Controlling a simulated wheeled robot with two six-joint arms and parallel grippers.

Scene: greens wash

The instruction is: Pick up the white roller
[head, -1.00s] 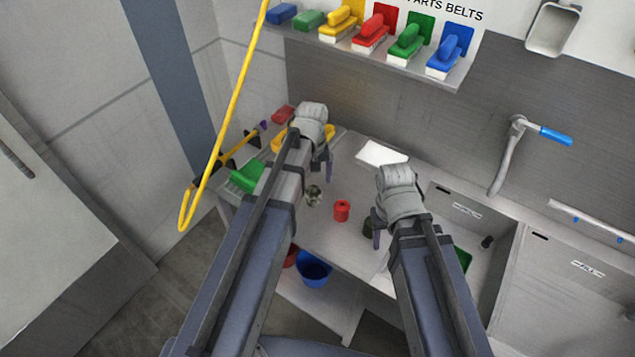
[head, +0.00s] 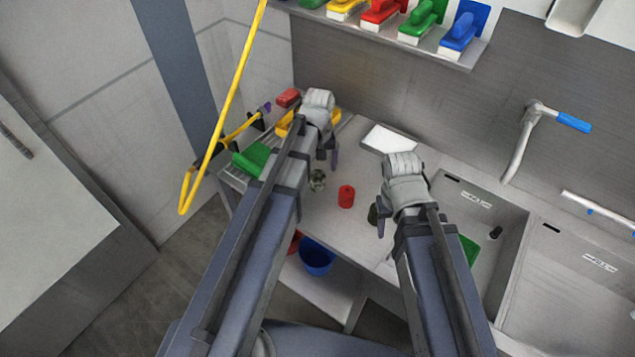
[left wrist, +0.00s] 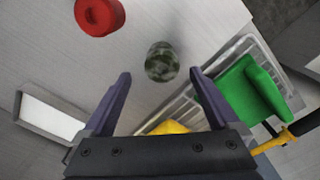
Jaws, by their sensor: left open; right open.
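No plainly white roller shows in either view. A mottled dark, grey-green cylinder (head: 317,180) stands on the steel counter (head: 330,222); it also shows in the left wrist view (left wrist: 161,62), ahead of and between my left fingertips. A red cylinder (head: 346,196) stands to its right, and shows at the top of the left wrist view (left wrist: 99,15). A dark olive cylinder (head: 373,214) is partly hidden by my right gripper. My left gripper (head: 328,156) is open and empty above the counter. My right gripper (head: 379,222) is open beside the olive cylinder.
A white flat tray (head: 390,139) lies at the counter's back. A rack with a green brush (head: 252,159) and yellow item (head: 290,122) is at left. Sinks (head: 478,190) are at right under a tap (head: 522,145). A blue bucket (head: 316,257) stands below.

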